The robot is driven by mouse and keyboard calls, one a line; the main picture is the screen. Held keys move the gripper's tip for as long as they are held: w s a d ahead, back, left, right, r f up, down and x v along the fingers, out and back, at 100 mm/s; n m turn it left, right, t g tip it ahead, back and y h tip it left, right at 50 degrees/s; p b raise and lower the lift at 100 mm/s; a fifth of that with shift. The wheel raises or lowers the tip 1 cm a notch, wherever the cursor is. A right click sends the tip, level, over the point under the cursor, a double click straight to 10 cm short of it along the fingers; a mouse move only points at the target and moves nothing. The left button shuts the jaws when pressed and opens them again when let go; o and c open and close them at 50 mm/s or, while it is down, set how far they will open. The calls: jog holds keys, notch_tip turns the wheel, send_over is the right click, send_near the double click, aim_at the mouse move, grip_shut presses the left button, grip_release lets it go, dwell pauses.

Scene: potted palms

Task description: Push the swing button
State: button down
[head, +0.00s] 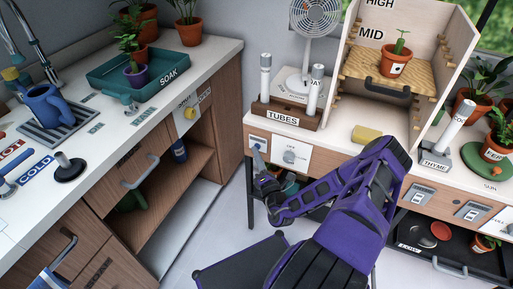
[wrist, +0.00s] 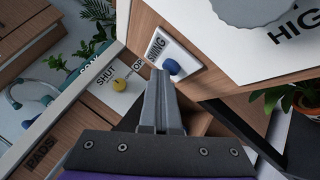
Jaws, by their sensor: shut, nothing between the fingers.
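The swing button is a blue round button (wrist: 171,67) on a white plate (wrist: 183,57) in the wrist view. In the head view the plate (head: 257,137) sits on the front of the bench, at the left end. My gripper (wrist: 157,72) is shut and empty, its tips pointing at the plate just left of and below the button. I cannot tell whether the tips touch the plate or button. In the head view my gripper (head: 257,153) is in front of the plate and hides most of the button.
A yellow knob (head: 190,113) is on the left cabinet. The TUBES rack (head: 288,114) and fan (head: 315,20) stand above.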

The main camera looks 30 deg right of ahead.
jog(key=shift+s+a+p, duration=0.45)
jog(key=shift+s+a, duration=0.45)
jog(key=shift+a, duration=0.3)
jog(key=shift+s+a+p, duration=0.4)
jog(key=shift+s+a, duration=0.5)
jog(key=shift+a, duration=0.35)
